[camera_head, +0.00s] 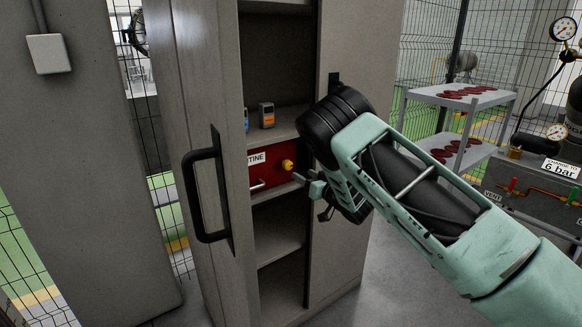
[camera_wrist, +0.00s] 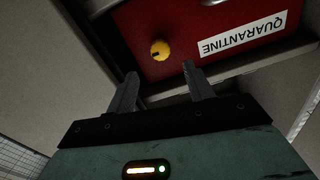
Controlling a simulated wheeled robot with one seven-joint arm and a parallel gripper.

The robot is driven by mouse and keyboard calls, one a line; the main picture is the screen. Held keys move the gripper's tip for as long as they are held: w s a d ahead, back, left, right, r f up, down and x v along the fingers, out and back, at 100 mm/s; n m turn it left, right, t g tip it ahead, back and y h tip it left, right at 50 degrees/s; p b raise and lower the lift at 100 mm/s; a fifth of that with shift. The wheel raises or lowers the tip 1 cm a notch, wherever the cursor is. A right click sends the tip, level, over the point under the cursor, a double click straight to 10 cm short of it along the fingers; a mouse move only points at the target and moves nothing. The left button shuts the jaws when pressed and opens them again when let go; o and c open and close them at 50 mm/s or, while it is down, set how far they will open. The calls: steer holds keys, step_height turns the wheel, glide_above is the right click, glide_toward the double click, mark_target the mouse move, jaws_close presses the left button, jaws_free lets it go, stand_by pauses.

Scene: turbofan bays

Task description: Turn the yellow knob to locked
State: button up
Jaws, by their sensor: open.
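The yellow knob (camera_head: 287,164) sits on the front of a red box (camera_head: 276,178) on a shelf inside the grey cabinet. In the wrist view the yellow knob (camera_wrist: 160,50) shows a dark mark on its face, upside down with the QUARANTINE label (camera_wrist: 243,34) beside it. My gripper (camera_head: 305,182) is in front of the red box, just right of and below the knob in the head view. In the wrist view my gripper (camera_wrist: 158,75) is open, with the knob beyond and between its fingertips, apart from them. Nothing is between the fingers.
The cabinet door (camera_head: 190,110) with a black handle (camera_head: 203,190) stands at the left of the opening. An orange-and-grey device (camera_head: 266,115) stands on the shelf above the red box. A cart (camera_head: 452,102) with red discs stands at the right.

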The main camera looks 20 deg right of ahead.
mark_target(290, 167)
steer(key=x, duration=0.8)
steer(key=shift+w+a+p, duration=0.1)
steer(key=shift+w+p, duration=0.1)
steer(key=shift+p, duration=0.1)
steer(key=c, duration=1)
